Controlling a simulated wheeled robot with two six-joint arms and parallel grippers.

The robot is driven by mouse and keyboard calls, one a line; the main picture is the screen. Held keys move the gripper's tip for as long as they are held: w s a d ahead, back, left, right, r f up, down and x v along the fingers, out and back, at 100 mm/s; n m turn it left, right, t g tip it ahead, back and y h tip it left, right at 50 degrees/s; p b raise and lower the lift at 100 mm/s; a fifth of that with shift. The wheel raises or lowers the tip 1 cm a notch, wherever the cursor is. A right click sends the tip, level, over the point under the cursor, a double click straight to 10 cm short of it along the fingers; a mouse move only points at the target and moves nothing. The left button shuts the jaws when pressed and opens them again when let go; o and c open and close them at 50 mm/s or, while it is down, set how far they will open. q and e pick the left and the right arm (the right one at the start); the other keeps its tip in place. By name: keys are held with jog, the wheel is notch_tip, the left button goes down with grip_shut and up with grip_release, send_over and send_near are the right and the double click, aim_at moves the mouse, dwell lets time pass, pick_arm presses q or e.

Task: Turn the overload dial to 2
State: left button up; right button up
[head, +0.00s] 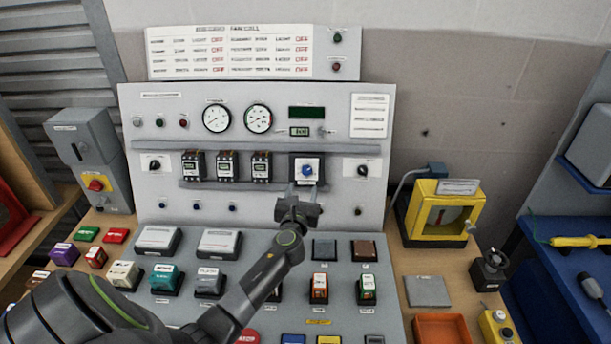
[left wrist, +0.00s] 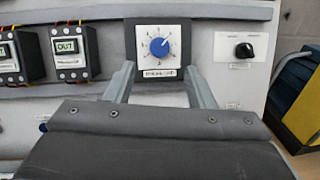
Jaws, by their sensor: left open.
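The overload dial is a round blue knob (head: 307,170) on a white scale plate with a dark surround, on the upright grey panel (head: 262,208). The blue knob (left wrist: 159,47) also shows in the left wrist view, with its white pointer toward the upper right; the scale numbers are too small to read. My left gripper (head: 306,188) is in front of the dial. In the left wrist view its two fingers (left wrist: 160,82) are apart, one on each side below the knob, with nothing between them. My right gripper is not in view.
Black relay blocks (head: 227,166) stand left of the dial, and a black selector knob (head: 363,170) is to its right. Gauges (head: 258,119) sit above. A sloped desk with several coloured blocks lies below. A yellow-framed device (head: 440,212) stands right of the panel.

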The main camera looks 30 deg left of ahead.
aim_at(306, 171)
pick_arm(q)
jog(key=b+x, duration=0.1)
jog(key=x, duration=0.6)
jog(key=shift+w+a, duration=0.2)
jog(key=shift+w, duration=0.05)
jog(key=c, duration=1)
